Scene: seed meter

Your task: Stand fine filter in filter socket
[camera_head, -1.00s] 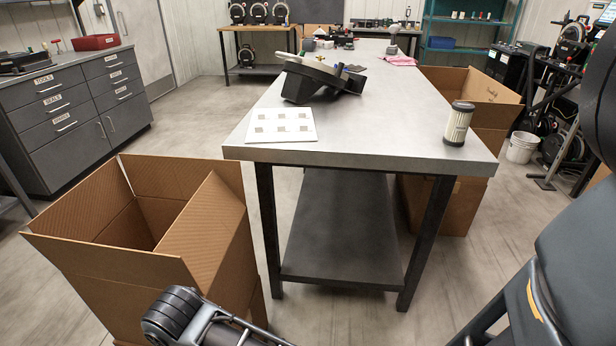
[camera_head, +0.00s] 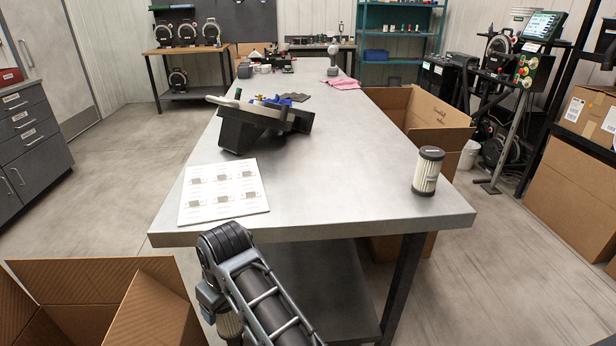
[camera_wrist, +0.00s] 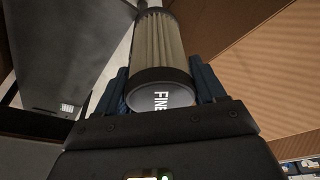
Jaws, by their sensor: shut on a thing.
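The fine filter (camera_wrist: 162,50), a pleated beige cylinder with dark end rings, is between the blue-sided fingers of my gripper (camera_wrist: 160,84) in the wrist view. Its pale end cap reads "FINE" and faces the camera. My gripper is shut on it. In the head view, part of the pleated filter (camera_head: 229,324) shows below my arm, in front of the table's near edge and below the top. Most of my gripper is hidden there. The dark machine housing (camera_head: 262,122) lies on the table's left side. I cannot make out the filter socket.
Another pleated filter (camera_head: 427,172) stands upright near the right edge of the metal table (camera_head: 340,205). A white card (camera_head: 224,192) with several grey squares lies front left. An open cardboard box (camera_head: 100,275) stands at lower left. The middle of the tabletop is clear.

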